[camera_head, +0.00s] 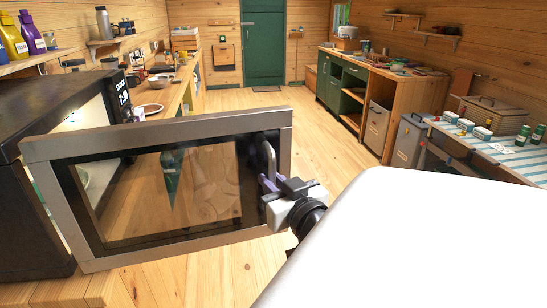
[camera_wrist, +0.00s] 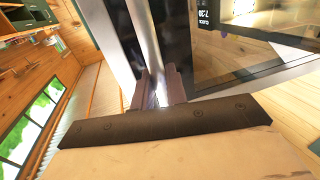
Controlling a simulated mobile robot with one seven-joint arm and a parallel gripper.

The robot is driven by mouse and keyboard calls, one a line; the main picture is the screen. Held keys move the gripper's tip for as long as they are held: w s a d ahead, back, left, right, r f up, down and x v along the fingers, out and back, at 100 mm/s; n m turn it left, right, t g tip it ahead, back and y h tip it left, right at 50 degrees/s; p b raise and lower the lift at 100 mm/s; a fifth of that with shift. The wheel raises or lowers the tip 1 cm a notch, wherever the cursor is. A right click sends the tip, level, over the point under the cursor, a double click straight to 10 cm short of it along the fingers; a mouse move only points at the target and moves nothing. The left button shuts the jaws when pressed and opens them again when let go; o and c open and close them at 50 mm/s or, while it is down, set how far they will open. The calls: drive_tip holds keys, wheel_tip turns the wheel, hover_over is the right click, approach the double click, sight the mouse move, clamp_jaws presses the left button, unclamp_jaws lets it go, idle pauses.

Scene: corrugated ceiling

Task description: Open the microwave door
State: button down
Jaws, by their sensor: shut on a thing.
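The microwave (camera_head: 50,200) stands at the left in the head view, with a black body and a lit interior. Its door (camera_head: 150,255) has a silver frame and a see-through window, and it stands swung wide open towards the right. The curved metal handle (camera_head: 268,160) is near the door's right edge. My gripper (camera_head: 268,184) is at the handle, its fingers shut on it. In the wrist view the fingers (camera_wrist: 155,88) close around the handle bar (camera_wrist: 146,40). The microwave's clock panel (camera_wrist: 212,22) shows at the upper right there.
A wooden counter (camera_head: 178,92) with dishes runs behind the microwave. Purple and yellow bottles (camera_head: 25,38) stand on a shelf at the upper left. Green cabinets (camera_head: 345,88) and a striped table (camera_head: 490,150) are on the right. The floor (camera_head: 270,102) between is clear.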

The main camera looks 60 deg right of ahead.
drive_tip(key=c, duration=1.5)
unclamp_jaws()
drive_tip(key=shift+w+a, duration=0.1)
drive_tip(key=shift+a, duration=0.05)
drive_tip(key=b+v, duration=0.2)
drive_tip(key=v, duration=1.1)
drive_tip(key=shift+s+a+r+b, duration=0.1)
drive_tip(key=shift+s+b, duration=0.3)
